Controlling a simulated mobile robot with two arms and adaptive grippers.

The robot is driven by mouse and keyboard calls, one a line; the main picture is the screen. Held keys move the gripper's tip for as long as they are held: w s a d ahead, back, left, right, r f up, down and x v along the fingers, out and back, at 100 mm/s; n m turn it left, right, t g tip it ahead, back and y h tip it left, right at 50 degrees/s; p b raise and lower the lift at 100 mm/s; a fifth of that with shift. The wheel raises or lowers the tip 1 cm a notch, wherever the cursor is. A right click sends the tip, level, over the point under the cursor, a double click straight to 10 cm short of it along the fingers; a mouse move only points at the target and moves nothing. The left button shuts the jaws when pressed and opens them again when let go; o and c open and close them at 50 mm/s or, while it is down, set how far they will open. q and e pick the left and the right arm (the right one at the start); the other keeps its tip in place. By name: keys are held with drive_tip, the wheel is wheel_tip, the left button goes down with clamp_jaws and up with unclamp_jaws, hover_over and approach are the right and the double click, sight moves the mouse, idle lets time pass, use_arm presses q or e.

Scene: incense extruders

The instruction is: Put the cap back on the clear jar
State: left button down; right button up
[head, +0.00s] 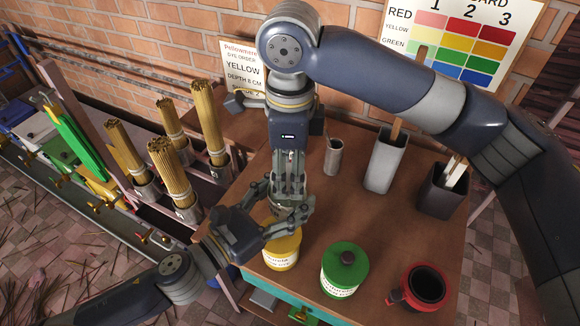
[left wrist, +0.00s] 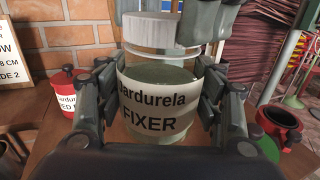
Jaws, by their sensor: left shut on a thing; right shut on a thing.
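The clear jar (left wrist: 160,100), labelled FIXER, stands upright in the middle of the left wrist view. It holds a greenish content below a clear upper part. My left gripper (head: 284,210) is shut around its sides, and its fingers flank the label. In the head view the grippers mostly hide jar and cap.
A yellow jar (head: 283,254), a green jar (head: 344,268) and an open red pot (head: 427,287) stand along the table front. A grey cup (head: 333,157), a tall grey holder (head: 386,162) and a dark holder (head: 443,190) stand behind. Incense bundles (head: 168,165) are at left.

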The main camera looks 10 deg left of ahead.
drive_tip(key=o, duration=0.7)
drive_tip(key=shift+c, duration=0.2)
drive_tip(key=shift+r, duration=2.3)
drive_tip(key=shift+c, duration=0.4)
